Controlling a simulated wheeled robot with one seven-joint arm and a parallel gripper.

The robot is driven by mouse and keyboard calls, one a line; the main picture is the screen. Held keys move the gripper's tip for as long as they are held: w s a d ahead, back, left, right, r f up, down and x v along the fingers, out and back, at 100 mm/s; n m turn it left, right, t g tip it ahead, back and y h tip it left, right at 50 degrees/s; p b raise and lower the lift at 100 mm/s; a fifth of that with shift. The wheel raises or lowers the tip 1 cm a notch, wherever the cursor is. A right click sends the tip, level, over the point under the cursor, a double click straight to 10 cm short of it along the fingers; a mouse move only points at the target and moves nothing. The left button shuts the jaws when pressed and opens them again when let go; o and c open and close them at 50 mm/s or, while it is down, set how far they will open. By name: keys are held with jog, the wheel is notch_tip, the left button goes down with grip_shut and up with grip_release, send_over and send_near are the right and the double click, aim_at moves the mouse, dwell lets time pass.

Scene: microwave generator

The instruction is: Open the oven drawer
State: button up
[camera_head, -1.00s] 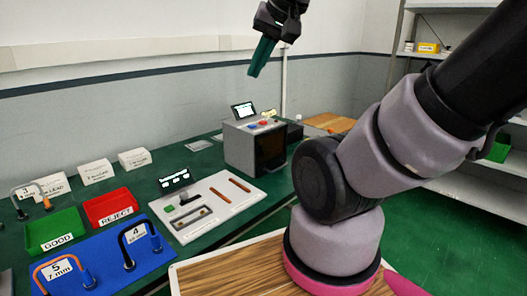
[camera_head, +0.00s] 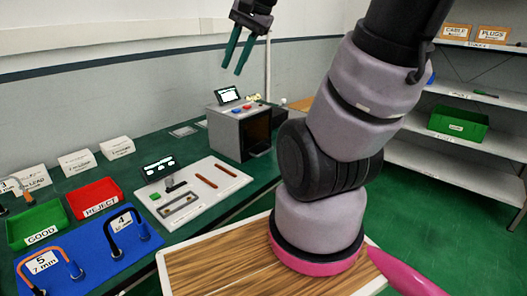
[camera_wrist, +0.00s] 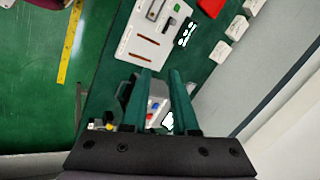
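The oven is a grey box (camera_head: 226,138) with a dark front, standing at the far end of the green bench. A small screen (camera_head: 228,95) and red and blue buttons sit on its top. I cannot make out a separate drawer or its handle. My gripper (camera_head: 237,68) hangs in the air above the oven, its two green fingers apart, pointing down and empty. In the wrist view, the open fingers (camera_wrist: 160,80) frame part of the oven top with its buttons (camera_wrist: 152,108); the rest of the oven is mostly hidden by my gripper.
A white board (camera_head: 215,172) with slots lies nearer on the bench. Green (camera_head: 35,226) and red (camera_head: 95,200) trays, a blue mat (camera_head: 85,262) and white boxes stand left. A shelf (camera_head: 470,170) stands at right. A yellow strip (camera_wrist: 70,45) lies on the floor.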

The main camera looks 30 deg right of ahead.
jog(key=w+d+f+m+g+y, duration=0.3)
jog(key=w+d+f+m+y, duration=0.15)
jog(key=w+f+m, duration=0.55)
jog(key=m+t+y, duration=0.5)
jog(key=m, duration=1.2)
send_over(265, 153)
jog(key=s, duration=0.5)
notch_tip(265, 153, down, 16)
jog(key=d+f+m+t, duration=0.1)
jog(key=d+f+m, duration=0.1)
jog(key=f+m, duration=0.1)
jog(key=s+d+f+m+t+h, duration=0.1)
jog(key=d+f+m+t, duration=0.1)
jog(key=f, duration=0.3)
jog(key=s+d+f+m+t, duration=0.1)
jog(key=d+f+m+t, duration=0.1)
jog(key=f+m, duration=0.3)
jog(key=shift+d+h, duration=0.35)
jog(key=shift+d, duration=0.45)
jog(key=x, duration=1)
jog(key=shift+w+a, duration=0.1)
jog(key=shift+w, duration=0.2)
jog(key=shift+c, duration=0.4)
grip_shut()
